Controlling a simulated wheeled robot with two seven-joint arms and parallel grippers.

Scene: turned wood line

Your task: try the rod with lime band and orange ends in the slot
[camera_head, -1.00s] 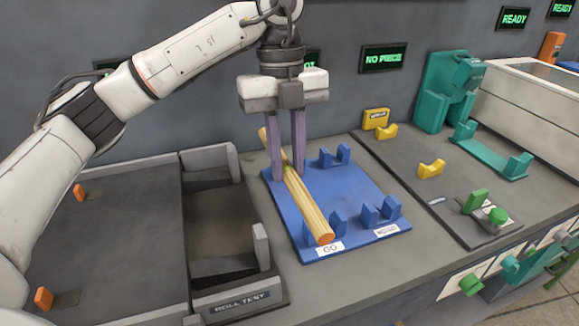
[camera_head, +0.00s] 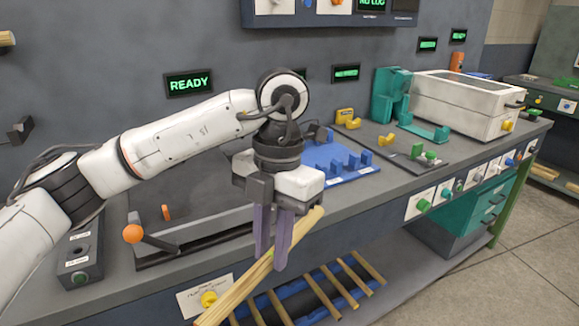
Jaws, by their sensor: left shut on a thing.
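My left gripper (camera_head: 272,262) is shut on a long pale wooden rod (camera_head: 240,290). The rod is held tilted in front of the bench, its upper right end near the bench edge and its lower left end near the bottom of the picture. No lime band or orange end shows clearly on it now; the fingers cover part of it. The blue plate with notched stands (camera_head: 372,171) lies on the bench behind and right of the gripper, partly hidden by my arm. I cannot tell which opening is the slot. My right gripper is not in view.
An orange-knobbed lever (camera_head: 133,234) stands at the bench's left. Several loose rods (camera_head: 340,282) lie over a blue tray below the bench. A sign (camera_head: 189,82) reads READY.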

